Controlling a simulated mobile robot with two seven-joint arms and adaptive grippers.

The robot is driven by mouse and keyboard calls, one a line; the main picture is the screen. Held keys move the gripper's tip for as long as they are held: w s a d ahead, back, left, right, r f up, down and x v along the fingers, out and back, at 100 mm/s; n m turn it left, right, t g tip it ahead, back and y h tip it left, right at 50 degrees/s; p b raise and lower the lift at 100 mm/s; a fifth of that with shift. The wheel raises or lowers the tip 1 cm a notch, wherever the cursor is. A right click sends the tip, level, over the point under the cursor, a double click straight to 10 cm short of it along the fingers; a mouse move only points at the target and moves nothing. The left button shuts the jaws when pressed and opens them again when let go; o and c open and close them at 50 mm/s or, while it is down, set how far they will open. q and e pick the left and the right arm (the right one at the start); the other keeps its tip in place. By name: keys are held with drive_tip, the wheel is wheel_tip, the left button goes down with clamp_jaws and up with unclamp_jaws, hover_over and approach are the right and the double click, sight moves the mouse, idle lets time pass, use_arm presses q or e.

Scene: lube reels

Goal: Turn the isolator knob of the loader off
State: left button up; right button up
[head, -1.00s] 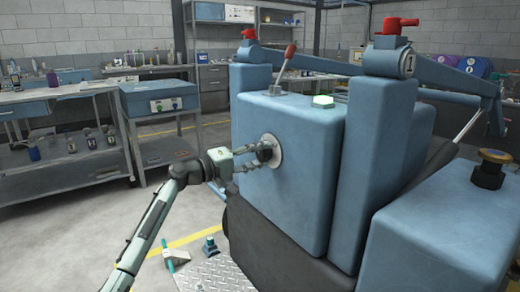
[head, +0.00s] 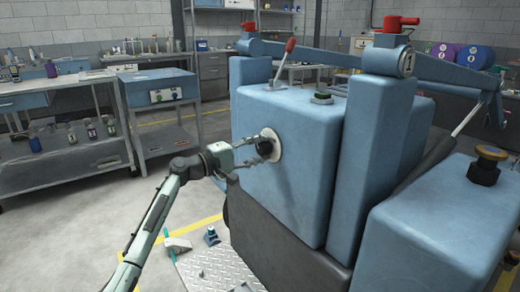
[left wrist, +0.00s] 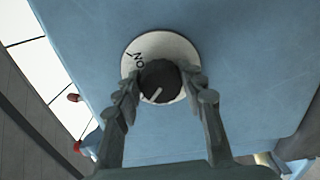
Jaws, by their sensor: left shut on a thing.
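The loader (head: 290,150) is the blue machine in the middle of the head view. Its isolator knob (head: 265,146) is black on a round pale plate on the side face. In the left wrist view the knob (left wrist: 160,80) shows a white line towards the lower left, away from the "ON" mark (left wrist: 138,61) on the plate (left wrist: 172,46). My left gripper (head: 254,153) is shut on the knob, one finger on each side of it. An indicator (head: 321,98) on the loader's top is dark green. My right gripper is not in view.
A lever with a red knob (head: 291,46) stands on the loader's top. A tread plate (head: 215,265) and small items lie on the floor below. Workbenches (head: 160,110) stand behind on the left.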

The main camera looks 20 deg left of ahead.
use_arm(q)
drive_tip(key=shift+a, duration=0.1)
drive_tip(key=o, duration=1.2)
drive_tip(key=shift+c, duration=0.2)
drive_tip(key=shift+s, duration=0.1)
drive_tip(key=v, duration=1.1)
drive_tip(key=shift+s+a, duration=0.3)
